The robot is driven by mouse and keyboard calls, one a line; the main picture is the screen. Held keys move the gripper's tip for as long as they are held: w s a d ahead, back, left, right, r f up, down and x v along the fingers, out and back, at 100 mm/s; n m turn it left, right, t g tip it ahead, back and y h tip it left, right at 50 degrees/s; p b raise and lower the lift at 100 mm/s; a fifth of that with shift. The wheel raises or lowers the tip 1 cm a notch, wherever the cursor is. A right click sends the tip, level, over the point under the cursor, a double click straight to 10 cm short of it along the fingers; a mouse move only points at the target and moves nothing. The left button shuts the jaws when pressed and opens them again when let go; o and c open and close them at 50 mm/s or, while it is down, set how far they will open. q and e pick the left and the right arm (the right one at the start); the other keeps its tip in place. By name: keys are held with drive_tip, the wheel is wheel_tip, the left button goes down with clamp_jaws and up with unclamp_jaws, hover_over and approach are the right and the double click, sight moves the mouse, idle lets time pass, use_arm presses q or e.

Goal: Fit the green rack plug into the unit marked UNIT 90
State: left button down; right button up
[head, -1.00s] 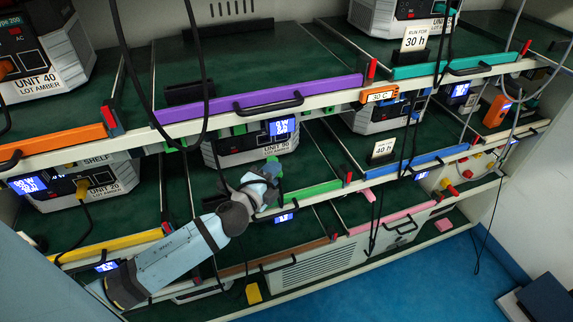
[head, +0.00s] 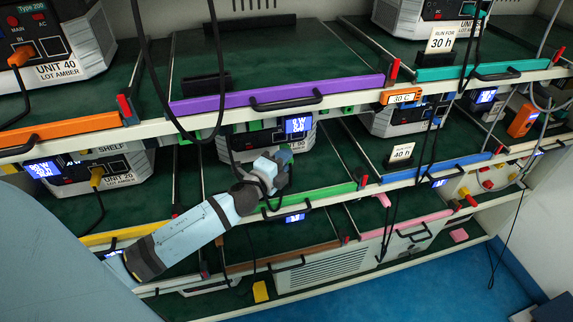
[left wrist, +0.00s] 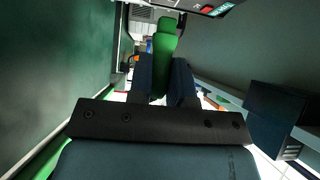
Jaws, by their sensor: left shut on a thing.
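The green rack plug (left wrist: 165,42) is held between the two dark fingers of my left gripper (left wrist: 167,85) in the left wrist view. In the head view my left gripper (head: 283,160) is in front of the middle shelf, close to the front of a white and black unit (head: 240,143). In the head view the plug is mostly hidden by the gripper. I cannot tell whether the plug touches the unit. My right gripper is not in view.
UNIT 40 (head: 60,72) is at the upper left, and UNIT 20 (head: 118,178) is below it. A purple shelf edge (head: 240,98) with a black handle runs above my gripper, and a green edge (head: 320,193) lies below. Dark cables (head: 217,65) hang in front of the shelves.

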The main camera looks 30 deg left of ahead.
use_arm(q)
drive_tip(key=shift+w+a, duration=0.9)
drive_tip(key=shift+a, duration=0.1)
idle(0.6)
drive_tip(key=shift+w+a+r, duration=0.1)
drive_tip(key=shift+w+a, duration=0.75)
drive_tip(key=shift+a, duration=0.2)
idle(0.9)
drive_tip(key=c, duration=1)
unclamp_jaws()
drive_tip(key=shift+s+f, duration=0.2)
drive_tip(key=shift+s, duration=0.3)
drive_tip(key=s, duration=0.6)
drive_tip(key=s+b, duration=0.1)
drive_tip(key=s, duration=0.6)
drive_tip(key=shift+a+r, duration=0.15)
drive_tip(key=shift+w, duration=0.1)
